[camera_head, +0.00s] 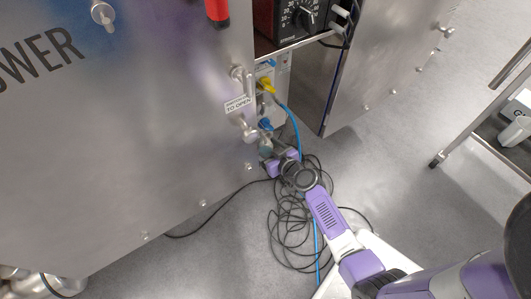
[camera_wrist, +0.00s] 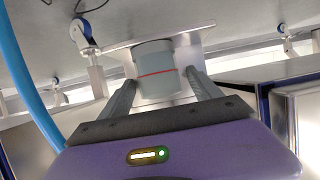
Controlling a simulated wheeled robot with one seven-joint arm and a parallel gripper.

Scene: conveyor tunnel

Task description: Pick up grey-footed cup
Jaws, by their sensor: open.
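In the wrist view, a grey round cup-like thing (camera_wrist: 155,56) with a thin red line around it stands between the two fingers of my gripper (camera_wrist: 160,80). It looks like the cup; its foot is not clearly visible. The fingers are open, one on each side, with a gap showing on the left. I cannot tell whether the right finger touches it. In the head view my gripper (camera_head: 270,157) is at the corner of the steel cabinet, below the blue connector, and the cup is too small and hidden there to make out.
A steel cabinet (camera_head: 120,130) fills the left. A blue cable (camera_head: 296,122) hangs beside my arm and also crosses the wrist view's left side (camera_wrist: 24,75). Black cables (camera_head: 290,225) lie coiled on the floor. A trolley (camera_head: 480,125) with white items stands right; floor between is clear.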

